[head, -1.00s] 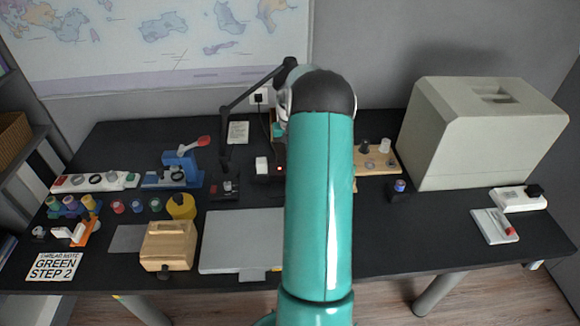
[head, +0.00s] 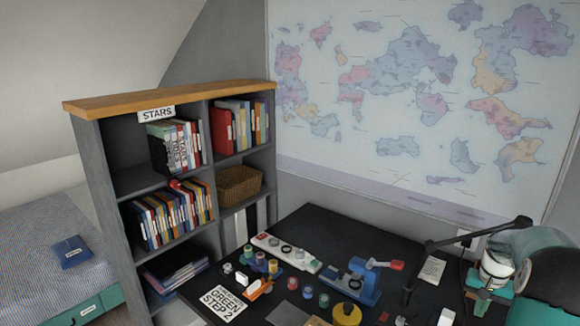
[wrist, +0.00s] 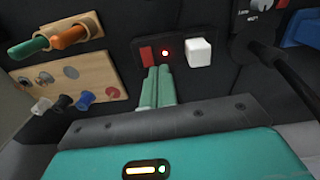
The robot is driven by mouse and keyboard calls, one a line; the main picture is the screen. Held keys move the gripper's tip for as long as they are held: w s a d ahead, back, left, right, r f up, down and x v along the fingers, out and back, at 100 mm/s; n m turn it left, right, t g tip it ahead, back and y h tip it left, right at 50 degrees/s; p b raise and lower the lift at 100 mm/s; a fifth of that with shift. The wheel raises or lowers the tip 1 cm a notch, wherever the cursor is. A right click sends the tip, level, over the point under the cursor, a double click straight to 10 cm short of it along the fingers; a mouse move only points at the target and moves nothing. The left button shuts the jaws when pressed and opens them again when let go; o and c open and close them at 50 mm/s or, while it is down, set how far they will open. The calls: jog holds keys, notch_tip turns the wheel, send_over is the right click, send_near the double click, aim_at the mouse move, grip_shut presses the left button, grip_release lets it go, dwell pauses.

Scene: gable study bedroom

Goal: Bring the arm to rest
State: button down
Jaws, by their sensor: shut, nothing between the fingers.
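My gripper (wrist: 157,88) shows in the wrist view, its two pale green fingers together with nothing between them. The fingers point toward a black box with a lit red light (wrist: 165,53), a red block and a white cube (wrist: 198,52). I cannot tell the gap between fingertips and box.
A black desk (head: 305,222) holds a blue device (head: 352,280), several spools and a GREEN STEP 2 card (head: 222,302). A bookcase (head: 95,170) and bed (head: 30,240) stand left. In the wrist view, a wooden board (wrist: 70,85) and rack (wrist: 55,40) lie left of the fingers.

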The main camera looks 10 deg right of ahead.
jog(key=a+r+n+t, duration=0.1)
jog(key=a+r+n, duration=0.1)
jog(key=a+r, duration=0.55)
jog(key=a+r+n+h, duration=0.1)
jog(key=a+r, duration=0.3)
jog(key=a, duration=0.6)
jog(key=a+r+n+t, duration=0.1)
jog(key=a+r+n, duration=0.1)
jog(key=a+r, duration=0.45)
jog(key=s+a+n+t, duration=0.1)
jog(key=s+a+n, duration=0.1)
jog(key=s+a, duration=0.6)
jog(key=s+a+r+n+t+y, duration=0.1)
jog(key=s+a+n+t, duration=0.1)
jog(key=s+a, duration=0.5)
jog(key=a, duration=0.6)
jog(key=shift+s+a, duration=0.35)
